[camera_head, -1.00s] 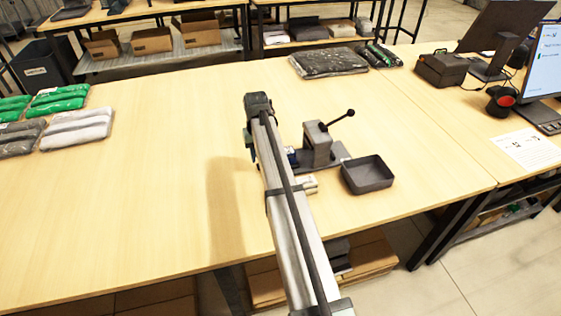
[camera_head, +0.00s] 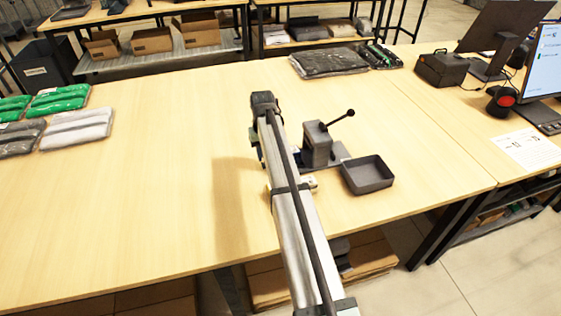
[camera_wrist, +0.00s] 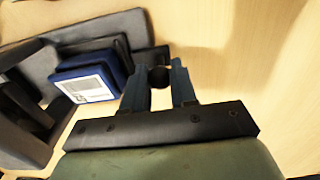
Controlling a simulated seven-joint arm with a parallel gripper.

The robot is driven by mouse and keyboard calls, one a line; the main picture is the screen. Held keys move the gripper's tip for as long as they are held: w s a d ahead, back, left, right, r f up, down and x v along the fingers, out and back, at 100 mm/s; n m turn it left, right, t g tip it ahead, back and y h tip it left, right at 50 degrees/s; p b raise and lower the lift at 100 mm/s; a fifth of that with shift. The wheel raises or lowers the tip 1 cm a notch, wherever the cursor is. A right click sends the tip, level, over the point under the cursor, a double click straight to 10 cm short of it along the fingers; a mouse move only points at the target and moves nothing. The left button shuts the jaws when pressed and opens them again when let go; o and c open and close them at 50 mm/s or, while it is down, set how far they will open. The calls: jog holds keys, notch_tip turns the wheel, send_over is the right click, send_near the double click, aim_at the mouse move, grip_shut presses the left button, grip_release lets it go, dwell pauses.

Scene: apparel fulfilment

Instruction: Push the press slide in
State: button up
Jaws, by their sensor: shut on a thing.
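The press (camera_head: 318,147) is a dark grey block with a black ball-ended lever, standing on a base plate on the table. In the wrist view its slide (camera_wrist: 68,74) carries a blue block with a white label (camera_wrist: 88,87). A round black knob (camera_wrist: 158,76) sits at the slide's near end. My gripper (camera_wrist: 158,80) is shut on this knob, one finger on each side. In the head view my arm covers the gripper and most of the slide.
An empty dark tray (camera_head: 367,186) stands at the right of the press. Bagged garments (camera_head: 76,130) lie at the far left and a dark bag (camera_head: 328,62) at the back.

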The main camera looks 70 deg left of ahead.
aim_at(295, 149)
jog(key=shift+w, duration=5.2)
jog(key=o, duration=0.8)
jog(key=shift+w, duration=0.15)
jog(key=shift+r, duration=0.1)
